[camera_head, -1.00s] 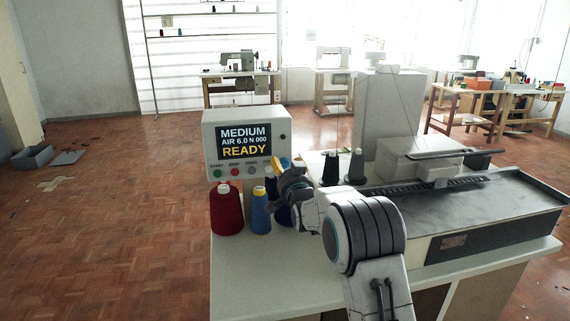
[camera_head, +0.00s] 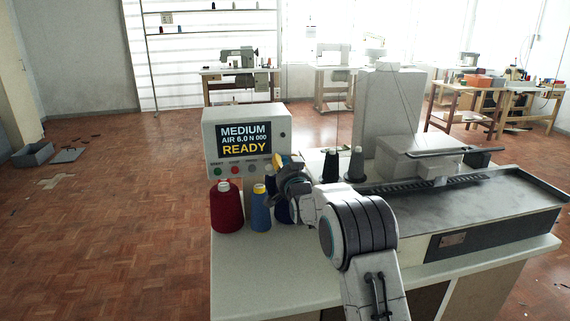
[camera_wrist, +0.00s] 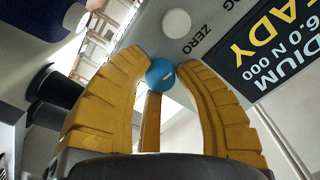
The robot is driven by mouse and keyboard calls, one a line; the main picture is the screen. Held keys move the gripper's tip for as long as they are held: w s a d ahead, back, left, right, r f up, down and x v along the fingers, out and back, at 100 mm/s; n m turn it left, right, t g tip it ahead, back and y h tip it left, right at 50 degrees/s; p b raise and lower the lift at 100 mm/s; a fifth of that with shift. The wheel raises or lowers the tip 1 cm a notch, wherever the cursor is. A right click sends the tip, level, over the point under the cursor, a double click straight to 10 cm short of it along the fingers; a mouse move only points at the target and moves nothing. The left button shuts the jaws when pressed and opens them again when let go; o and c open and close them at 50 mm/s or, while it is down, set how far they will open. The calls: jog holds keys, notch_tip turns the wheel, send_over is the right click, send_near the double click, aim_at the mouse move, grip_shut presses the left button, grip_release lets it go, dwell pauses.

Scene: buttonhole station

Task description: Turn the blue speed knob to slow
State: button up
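The blue speed knob (camera_wrist: 160,74) shows in the wrist view as a small round knob with a short white mark, on the pale panel face. My gripper (camera_wrist: 158,70) has yellow ribbed fingers. Their tips come up to the knob's left and right edges with no clear gap, and another finger reaches its lower edge. In the head view my gripper (camera_head: 283,163) is at the lower right corner of the control box (camera_head: 282,118) and hides the knob. The display (camera_head: 243,140) reads MEDIUM, AIR 6.0 N 000, READY.
A white button (camera_wrist: 176,23) labelled ZERO sits close to the knob. A red spool (camera_head: 227,212) and a blue spool (camera_head: 260,212) stand below the box, close to my gripper. Dark cones (camera_head: 355,167) stand to the right, before the sewing machine (camera_head: 390,115).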

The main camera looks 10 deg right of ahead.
grip_shut()
jog(key=shift+n+b, duration=0.3)
jog(key=shift+b, duration=0.2)
jog(key=shift+f+b, duration=0.1)
jog(key=shift+b, duration=0.3)
jog(key=n+b, duration=0.2)
jog(key=shift+n+b, duration=0.3)
jog(key=shift+b, duration=0.05)
jog(key=shift+r+n+b, duration=0.2)
jog(key=shift+n+b, duration=1.4)
jog(key=shift+n, duration=0.5)
jog(key=o, duration=0.5)
grip_release()
jog(key=shift+f, duration=0.1)
